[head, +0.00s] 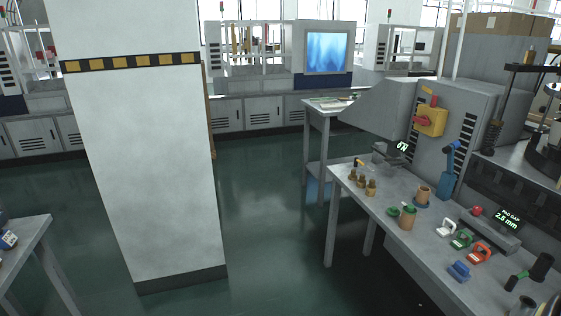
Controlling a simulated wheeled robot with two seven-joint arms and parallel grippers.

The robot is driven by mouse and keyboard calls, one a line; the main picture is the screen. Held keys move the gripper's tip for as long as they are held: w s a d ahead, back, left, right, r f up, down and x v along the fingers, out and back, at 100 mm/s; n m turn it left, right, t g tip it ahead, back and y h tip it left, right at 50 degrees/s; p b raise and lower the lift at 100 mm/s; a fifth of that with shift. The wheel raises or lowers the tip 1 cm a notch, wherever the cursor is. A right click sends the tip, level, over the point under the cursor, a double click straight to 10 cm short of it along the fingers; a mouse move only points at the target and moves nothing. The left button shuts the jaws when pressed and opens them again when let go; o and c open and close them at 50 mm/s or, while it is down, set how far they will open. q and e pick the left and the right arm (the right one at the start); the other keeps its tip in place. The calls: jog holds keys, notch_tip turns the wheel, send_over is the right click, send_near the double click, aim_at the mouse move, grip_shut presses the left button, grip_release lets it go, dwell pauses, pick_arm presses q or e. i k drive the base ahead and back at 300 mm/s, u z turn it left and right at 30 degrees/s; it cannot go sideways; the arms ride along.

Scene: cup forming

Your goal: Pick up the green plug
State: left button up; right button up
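Several green things are on the grey workbench (385,215) at the right. A small green piece (410,208) sits at the top of a copper-brown cup (407,221). A flat green disc (393,211) lies just left of that cup. A green handled piece (461,239) stands between a white one (446,228) and an orange-red one (480,252). I cannot tell for sure which of these is the green plug. Neither of my grippers is in view.
Small brown pieces (362,181) are at the bench's far-left end. A blue piece (459,271) is near the front. A wide white pillar (140,160) stands left; dark green floor lies between.

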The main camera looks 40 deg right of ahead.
aim_at(393, 212)
jog(key=z, duration=0.3)
jog(key=i, duration=2)
jog(key=z, duration=1.4)
jog(key=i, duration=1.25)
jog(key=z, duration=1.25)
